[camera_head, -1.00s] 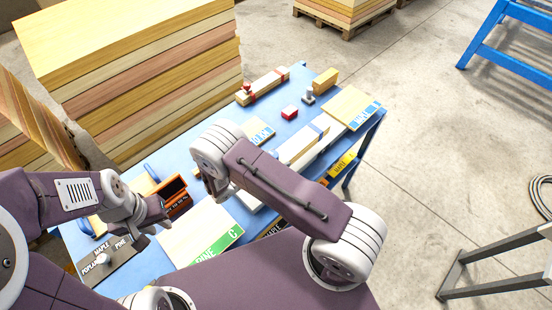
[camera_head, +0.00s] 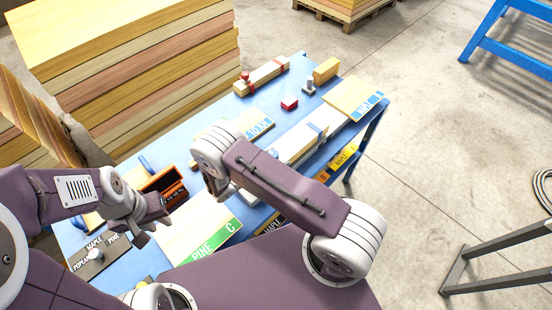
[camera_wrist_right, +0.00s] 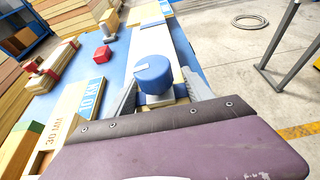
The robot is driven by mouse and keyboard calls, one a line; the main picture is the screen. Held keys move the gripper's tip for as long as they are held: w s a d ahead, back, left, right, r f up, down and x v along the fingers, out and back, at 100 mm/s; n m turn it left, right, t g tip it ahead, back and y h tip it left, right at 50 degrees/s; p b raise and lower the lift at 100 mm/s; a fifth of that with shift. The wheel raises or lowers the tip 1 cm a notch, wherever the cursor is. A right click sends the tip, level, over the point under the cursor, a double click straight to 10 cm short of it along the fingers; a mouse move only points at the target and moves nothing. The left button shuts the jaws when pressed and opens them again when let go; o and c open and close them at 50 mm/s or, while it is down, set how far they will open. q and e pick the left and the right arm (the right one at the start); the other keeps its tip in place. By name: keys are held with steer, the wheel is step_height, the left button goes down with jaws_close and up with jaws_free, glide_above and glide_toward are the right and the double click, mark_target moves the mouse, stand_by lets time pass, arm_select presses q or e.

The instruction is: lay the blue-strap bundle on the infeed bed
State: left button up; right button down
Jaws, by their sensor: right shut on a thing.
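The blue-strap bundle (camera_head: 297,147) is pale wood with a blue band, over the right part of the blue table. In the right wrist view, the bundle's blue knob (camera_wrist_right: 154,76) stands between the fingers of my right gripper (camera_wrist_right: 160,98), which is shut on the bundle. The head view mostly hides this gripper behind my arm. Whether the bundle touches what is below it I cannot tell. My left gripper (camera_head: 152,228) is open and empty, beside the orange-brown box. I cannot clearly pick out the infeed bed.
A tall veneer stack (camera_head: 140,70) stands behind.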

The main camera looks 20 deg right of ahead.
steer(key=shift+f+b, duration=0.55)
steer(key=shift+f, duration=0.05)
stand_by(0.4)
steer(key=shift+c, duration=1.6)
jaws_free()
steer(key=shift+a, duration=0.25)
steer(key=b+v, duration=0.3)
steer(key=v, duration=0.5)
steer(key=shift+s+a+r, duration=0.2)
steer(key=shift+a+r, duration=0.05)
steer(key=shift+a, duration=0.05)
steer(key=shift+d, duration=0.1)
